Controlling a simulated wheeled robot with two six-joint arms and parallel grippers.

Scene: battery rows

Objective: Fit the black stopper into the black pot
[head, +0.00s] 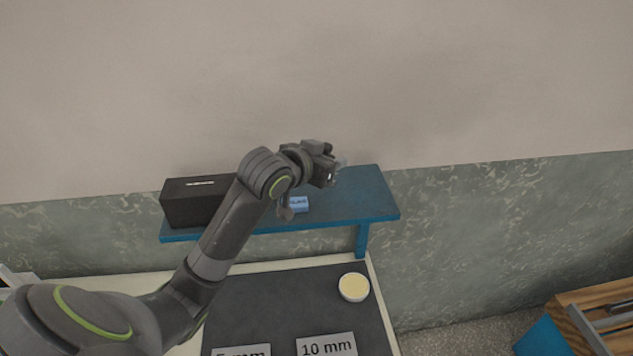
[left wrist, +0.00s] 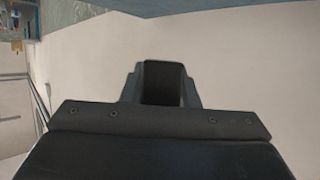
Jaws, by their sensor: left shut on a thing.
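My left gripper (head: 328,172) is raised over the blue wall shelf, near its middle. In the left wrist view its jaws (left wrist: 163,85) are shut on a dark piece, which looks like the black stopper; its shape is mostly hidden by the fingers. In the head view the held piece is too small and too hidden to make out. I cannot pick out the black pot in either view. My right gripper is not in view.
A black box (head: 190,203) and a small blue box (head: 299,205) stand on the blue shelf (head: 367,200). Below, a dark mat (head: 270,303) holds a white bowl with pale yellow contents (head: 354,288) and a "10 mm" card (head: 326,347). A wooden crate (head: 595,303) is at lower right.

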